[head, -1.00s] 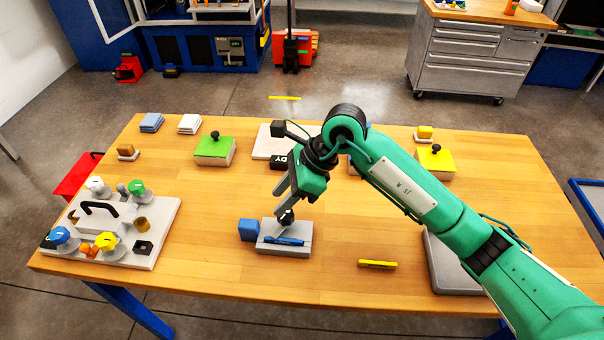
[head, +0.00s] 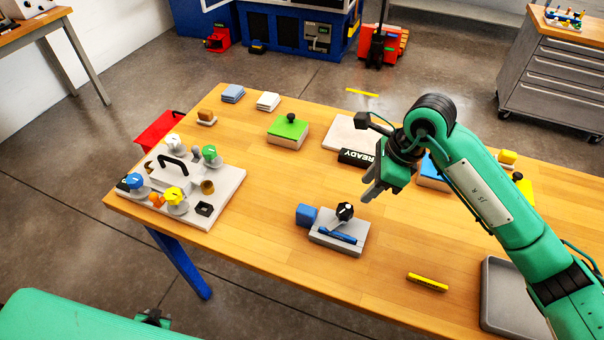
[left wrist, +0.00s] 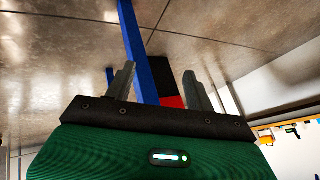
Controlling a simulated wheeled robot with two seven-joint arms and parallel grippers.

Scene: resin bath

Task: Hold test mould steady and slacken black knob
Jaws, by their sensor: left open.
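A grey block, which looks like the test mould (head: 325,240), lies on the wooden table with a blue bar along its front. The black knob (head: 345,211), with a pale mark on its face, sits tilted at the block's back edge. My right gripper (head: 371,194) is up and to the right of the knob, apart from it, with its fingers apparently parted and empty. My left gripper (left wrist: 160,85) is open and empty in the left wrist view, away from the mould, facing the floor and a blue table leg. My left arm shows at the head view's bottom left.
A blue block (head: 306,215) stands beside the mould. A panel of coloured knobs (head: 225,192) lies at the table's left end. A green-lidded box (head: 288,131) stands behind. A yellow bar (head: 427,282) and grey tray (head: 497,300) lie to the right. Wood in front is clear.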

